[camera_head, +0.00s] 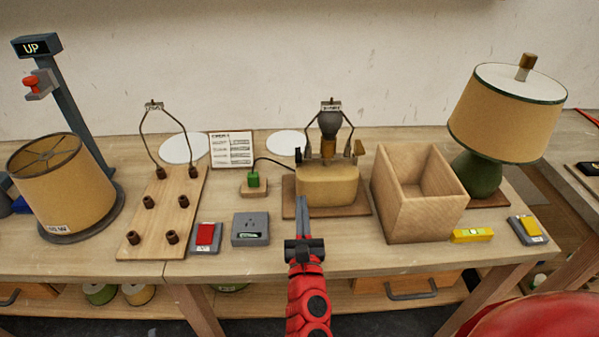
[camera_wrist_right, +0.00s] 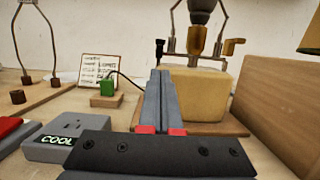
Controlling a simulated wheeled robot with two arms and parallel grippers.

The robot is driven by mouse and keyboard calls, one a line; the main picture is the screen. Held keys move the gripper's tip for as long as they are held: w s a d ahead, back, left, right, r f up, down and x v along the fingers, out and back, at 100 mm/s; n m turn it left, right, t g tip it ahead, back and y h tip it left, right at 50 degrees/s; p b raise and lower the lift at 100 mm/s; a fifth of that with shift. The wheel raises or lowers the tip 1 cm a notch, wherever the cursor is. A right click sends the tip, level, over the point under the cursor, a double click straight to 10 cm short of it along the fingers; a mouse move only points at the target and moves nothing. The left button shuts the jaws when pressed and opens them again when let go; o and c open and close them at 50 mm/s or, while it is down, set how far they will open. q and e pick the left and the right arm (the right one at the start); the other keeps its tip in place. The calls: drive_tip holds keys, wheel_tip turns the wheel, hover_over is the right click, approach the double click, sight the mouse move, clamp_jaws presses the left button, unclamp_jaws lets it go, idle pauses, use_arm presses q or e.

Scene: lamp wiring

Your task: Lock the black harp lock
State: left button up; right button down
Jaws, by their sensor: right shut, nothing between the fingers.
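The lamp base (camera_head: 327,186) is a yellowish block on a wooden board, with a dark bulb (camera_head: 329,122) inside a metal harp. The black harp lock (camera_head: 298,156) is at the left foot of the harp; it also shows in the right wrist view (camera_wrist_right: 160,49). A brass-coloured lock (camera_head: 359,149) is at the right foot. My right gripper (camera_head: 300,203) is shut and empty, in front of the lamp base's left part and below the black lock, apart from the lock. In the wrist view its fingers (camera_wrist_right: 160,78) hide part of the base's left side. My left gripper is not in view.
A green plug (camera_head: 253,180) on a small block stands left of the lamp, with a cord running to it. A grey socket box (camera_head: 250,229) is at front left. An open wooden box (camera_head: 428,228) stands close on the right. A shaded lamp (camera_head: 507,113) is farther right.

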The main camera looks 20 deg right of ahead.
sight(300, 162)
drive_tip(key=p+x, duration=0.2)
drive_tip(key=x, duration=0.6)
drive_tip(key=shift+r, duration=0.1)
drive_tip(key=shift+w+d, duration=0.2)
drive_tip(key=shift+w, duration=0.45)
drive_tip(key=shift+r, duration=0.15)
wheel_tip(300, 162, up, 2)
drive_tip(key=shift+d+r+p, duration=0.1)
drive_tip(key=shift+r+p, duration=0.05)
drive_tip(key=shift+p, duration=0.85)
